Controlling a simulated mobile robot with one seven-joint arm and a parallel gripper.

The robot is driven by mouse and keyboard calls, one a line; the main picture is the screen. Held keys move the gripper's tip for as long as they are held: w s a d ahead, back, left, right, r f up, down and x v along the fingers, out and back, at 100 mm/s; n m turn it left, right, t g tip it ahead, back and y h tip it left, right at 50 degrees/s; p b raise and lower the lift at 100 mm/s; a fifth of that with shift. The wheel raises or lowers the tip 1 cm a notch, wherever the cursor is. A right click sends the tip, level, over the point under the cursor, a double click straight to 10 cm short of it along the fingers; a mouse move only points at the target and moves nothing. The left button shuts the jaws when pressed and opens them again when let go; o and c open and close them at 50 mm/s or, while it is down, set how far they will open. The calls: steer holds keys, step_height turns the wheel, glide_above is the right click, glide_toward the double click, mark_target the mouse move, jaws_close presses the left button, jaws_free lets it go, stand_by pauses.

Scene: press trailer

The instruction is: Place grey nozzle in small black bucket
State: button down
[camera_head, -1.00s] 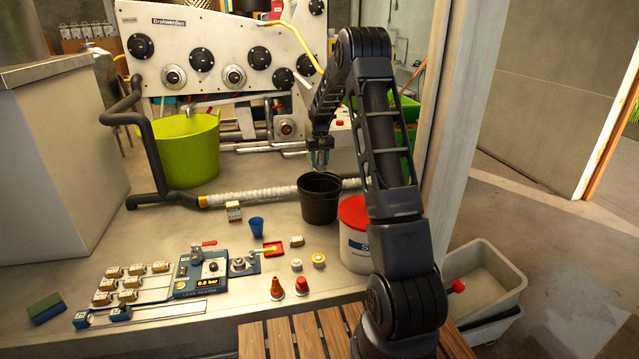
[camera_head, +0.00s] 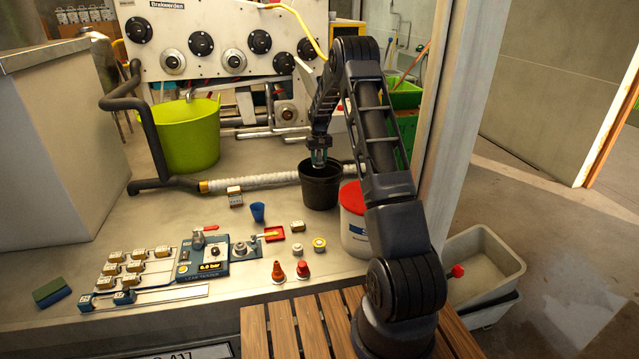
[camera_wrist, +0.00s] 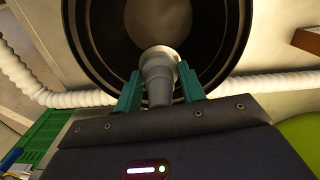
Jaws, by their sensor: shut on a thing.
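The small black bucket (camera_head: 319,189) stands upright on the grey surface, left of the red-lidded white tub. It also fills the upper part of the wrist view (camera_wrist: 84,40), its open mouth facing the camera. My gripper (camera_head: 319,160) is directly over the bucket's mouth, close to the rim. In the wrist view, my gripper's green fingers (camera_wrist: 158,88) are shut on the grey nozzle (camera_wrist: 158,80), whose round end points toward the bucket's inside. In the head view the nozzle is too small to make out clearly.
A red-lidded white tub (camera_head: 355,228) stands close to the right of the bucket. A white ribbed hose (camera_head: 250,182) runs behind it. A green tub (camera_head: 188,137), a small blue cup (camera_head: 258,212) and a blue tester (camera_head: 203,262) lie to the left.

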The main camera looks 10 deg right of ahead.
step_height(320, 180, down, 17)
steer(key=shift+r, duration=0.2)
stand_by(0.4)
steer(key=shift+f, duration=0.15)
steer(key=c, duration=0.8)
jaws_free()
steer(key=shift+c, duration=0.2)
